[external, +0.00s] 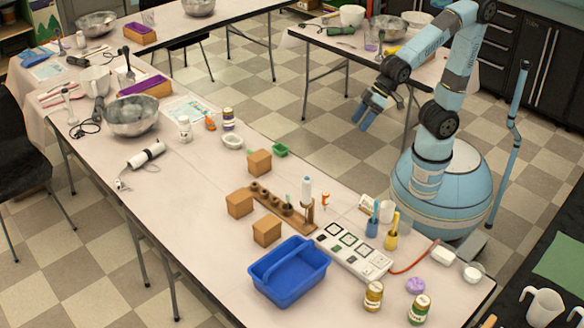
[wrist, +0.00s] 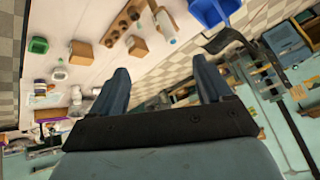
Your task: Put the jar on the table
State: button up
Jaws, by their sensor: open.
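Several jars stand on the long table (external: 210,215). Two labelled jars with gold lids, one jar (external: 373,296) and another jar (external: 419,309), are upright near its front right corner. A dark-labelled jar (external: 228,119) and a white lidded jar (external: 184,129) stand farther back. I cannot tell which one the task means. My gripper (external: 366,118) is open and empty, in the air beyond the far side of the table, apart from every jar. In the wrist view its two fingers (wrist: 160,68) are spread with nothing between them.
A blue caddy (external: 290,273), wooden blocks (external: 240,204), a wooden rack (external: 283,212) and a white switch panel (external: 354,252) crowd the table's front half. Bare tabletop shows along its left side. A second table (external: 345,45) stands behind my arm.

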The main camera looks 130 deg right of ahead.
jog(key=s+a+r+n+g+y, duration=0.1)
jog(key=s+a+n, duration=0.2)
jog(key=s, duration=0.7)
jog(key=s+a+r+n+y, duration=0.1)
jog(key=s+a+n, duration=0.3)
jog(key=s, duration=0.7)
jog(key=shift+s+g, duration=0.15)
jog(key=shift+g, duration=0.25)
